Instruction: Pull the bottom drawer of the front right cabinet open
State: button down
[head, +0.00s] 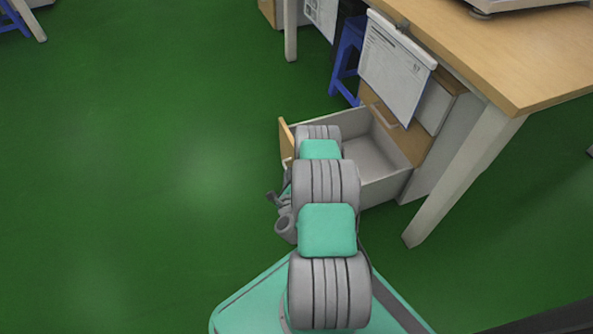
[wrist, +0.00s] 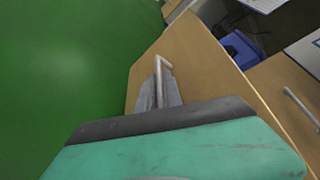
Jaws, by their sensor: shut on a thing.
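The front right cabinet (head: 434,155) stands under the wooden-topped table. Its bottom drawer (head: 372,155) is pulled well out, and its grey inside shows empty where my arm does not cover it. The drawer's wooden front (head: 285,139) faces left. In the wrist view the same drawer front (wrist: 190,70) fills the middle, with its metal handle (wrist: 160,75) upright in the picture. My gripper (wrist: 163,92) is shut on the handle; my wrist body hides part of it.
A clipboard with paper (head: 395,65) hangs from the edge of the table (head: 510,60). A table leg (head: 470,175) stands right of the open drawer. A blue stool (head: 347,55) is behind the cabinet. The green floor (head: 130,170) to the left is clear.

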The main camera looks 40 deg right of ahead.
jog(key=shift+w+a, duration=0.25)
jog(key=shift+a, duration=0.55)
jog(key=shift+d, duration=0.1)
jog(key=c, duration=1.5)
grip_release()
